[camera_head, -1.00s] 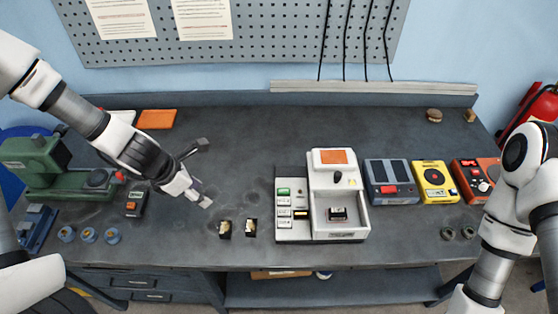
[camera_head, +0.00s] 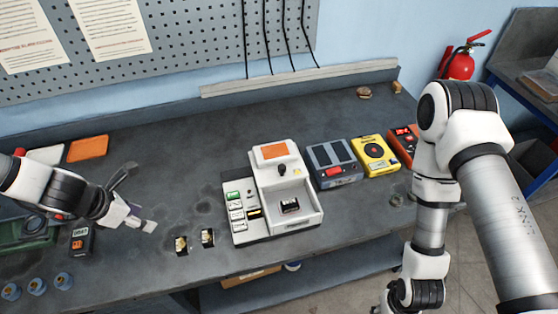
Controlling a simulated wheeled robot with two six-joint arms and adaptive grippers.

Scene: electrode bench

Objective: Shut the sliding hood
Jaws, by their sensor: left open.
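The white device (camera_head: 236,222) stands on the middle of the bench. Its sliding hood, a white block with an orange top panel (camera_head: 274,151) and a black knob (camera_head: 281,170), sits at the back. The front bay (camera_head: 308,217) is uncovered, with a small black item (camera_head: 289,206) inside. My left gripper (camera_head: 147,226) is open and empty above the bench, left of the device and apart from it. My right arm hangs at the right; its gripper is below the picture's edge.
Blue rings (camera_head: 37,286) are at the front left. Bench behind the device is clear.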

